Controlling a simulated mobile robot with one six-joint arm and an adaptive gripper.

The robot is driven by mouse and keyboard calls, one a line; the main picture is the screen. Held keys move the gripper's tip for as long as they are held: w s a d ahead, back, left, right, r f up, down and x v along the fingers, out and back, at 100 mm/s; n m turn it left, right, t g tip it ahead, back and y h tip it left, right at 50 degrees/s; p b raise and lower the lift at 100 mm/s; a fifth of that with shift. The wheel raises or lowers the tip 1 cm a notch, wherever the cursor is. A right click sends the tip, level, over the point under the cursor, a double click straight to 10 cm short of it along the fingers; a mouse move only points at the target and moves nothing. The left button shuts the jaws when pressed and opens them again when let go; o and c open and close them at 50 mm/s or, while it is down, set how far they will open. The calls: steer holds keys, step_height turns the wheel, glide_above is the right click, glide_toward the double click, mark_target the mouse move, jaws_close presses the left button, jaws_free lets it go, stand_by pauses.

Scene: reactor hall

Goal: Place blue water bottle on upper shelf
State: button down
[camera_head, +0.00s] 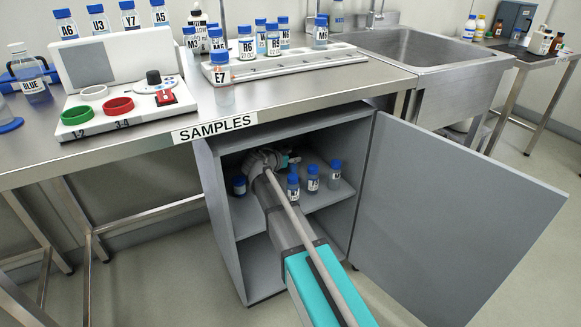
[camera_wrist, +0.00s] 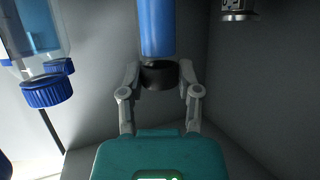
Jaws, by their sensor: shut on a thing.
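The cabinet's upper shelf (camera_head: 328,192) is inside the open grey cabinet under the bench. My arm reaches into it, and my gripper (camera_wrist: 159,78) is in the cabinet's upper space. In the wrist view, its fingers stand on both sides of the dark cap of the blue water bottle (camera_wrist: 157,30) and are shut on it. The bottle's blue body runs off the top edge of that picture. In the head view I cannot make out the bottle behind my arm. Whether its base touches the shelf cannot be told.
Several blue-capped sample bottles (camera_head: 313,179) stand on the shelf right of my arm; another (camera_head: 239,186) stands left. A blue-capped bottle (camera_wrist: 46,92) is close at left in the wrist view. The cabinet door (camera_head: 455,215) is open to the right. The bench (camera_head: 150,140) overhangs the cabinet.

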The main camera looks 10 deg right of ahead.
mark_target(290, 165)
steer(key=shift+f+b, duration=1.2)
steer(key=shift+f, duration=0.25)
steer(key=shift+f, duration=0.1)
steer(key=shift+c, duration=1.5)
jaws_free()
steer(key=p+v, duration=0.2)
steer(key=v, duration=0.4)
steer(key=shift+d, duration=0.15)
steer(key=shift+p+v, duration=0.5)
steer(key=shift+v, duration=0.45)
steer(key=shift+w, duration=0.1)
